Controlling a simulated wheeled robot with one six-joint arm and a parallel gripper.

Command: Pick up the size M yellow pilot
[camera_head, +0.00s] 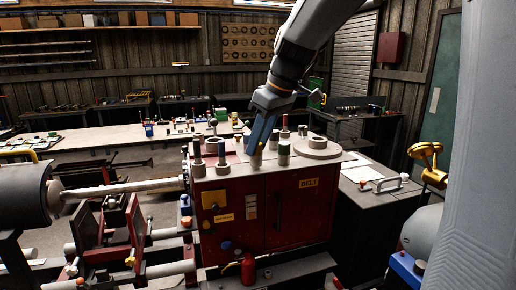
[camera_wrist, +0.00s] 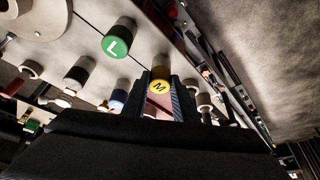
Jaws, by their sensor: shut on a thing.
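The size M yellow pilot (camera_wrist: 158,86) shows its yellow end face with a dark letter M in the wrist view. It sits between the two fingers of my gripper (camera_wrist: 161,100), which is shut on it. In the head view my gripper (camera_head: 262,136) points down over the top of the red cabinet, and the pilot (camera_head: 255,159) shows small and pale at the fingertips. I cannot tell whether its base touches the cabinet top. The fingers and the gripper body hide part of it in the wrist view.
A green-ended pilot marked L (camera_wrist: 117,45) stands close by. A lathe shaft (camera_head: 120,188) lies to the left. A grey bench (camera_head: 372,185) is at the right.

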